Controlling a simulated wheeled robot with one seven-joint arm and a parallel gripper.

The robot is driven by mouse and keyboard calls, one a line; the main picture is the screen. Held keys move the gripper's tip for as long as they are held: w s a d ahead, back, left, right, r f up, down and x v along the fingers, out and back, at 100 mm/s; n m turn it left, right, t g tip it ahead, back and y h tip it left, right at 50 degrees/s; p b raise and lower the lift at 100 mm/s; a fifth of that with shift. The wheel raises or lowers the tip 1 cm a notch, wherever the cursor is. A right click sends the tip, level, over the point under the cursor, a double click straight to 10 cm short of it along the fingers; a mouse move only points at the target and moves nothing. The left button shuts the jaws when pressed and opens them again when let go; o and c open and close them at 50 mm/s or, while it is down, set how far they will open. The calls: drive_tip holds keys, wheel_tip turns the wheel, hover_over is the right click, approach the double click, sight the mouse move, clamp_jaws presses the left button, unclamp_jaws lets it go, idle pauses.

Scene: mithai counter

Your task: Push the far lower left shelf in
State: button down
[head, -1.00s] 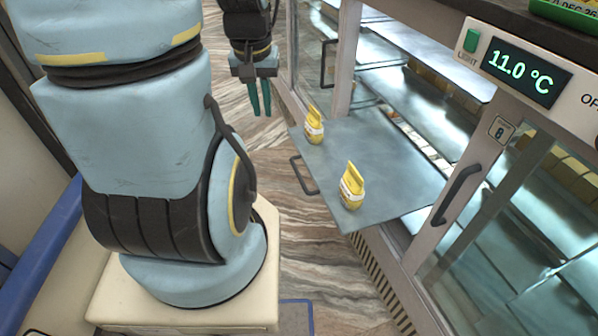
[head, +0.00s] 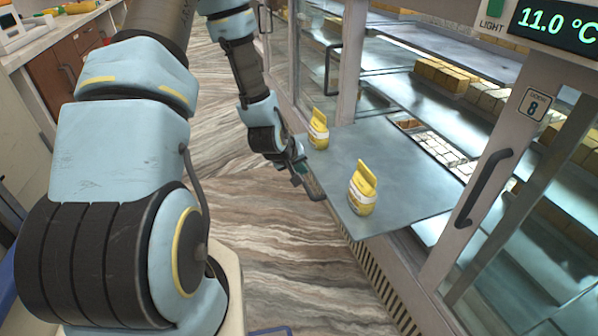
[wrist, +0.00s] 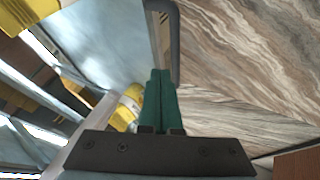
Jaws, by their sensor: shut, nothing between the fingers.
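A grey metal shelf (head: 395,165) sticks out of the glass-fronted cabinet, with a dark bar handle on its front edge. It carries two yellow bags, one near the far corner (head: 318,130) and one toward the near side (head: 362,195). My gripper (head: 302,176) is at the shelf's front edge beside the handle. In the wrist view, the green fingers (wrist: 160,78) are shut with nothing between them, close to the handle (wrist: 175,45) and the shelf surface (wrist: 112,40). A yellow bag (wrist: 128,105) shows just left of the fingers. I cannot tell whether they touch the shelf.
A cabinet door with a dark handle (head: 484,187) stands right of the shelf. Inside are more shelves with stacked sweets (head: 445,150). A temperature display (head: 556,28) is at the upper right. The marble-patterned floor (head: 270,240) in front is clear.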

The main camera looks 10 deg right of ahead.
drive_tip(key=x, duration=0.7)
drive_tip(key=shift+d+f+p, duration=0.15)
drive_tip(key=shift+f+p, duration=0.15)
drive_tip(key=shift+p, duration=0.1)
drive_tip(key=shift+w+d, duration=0.1)
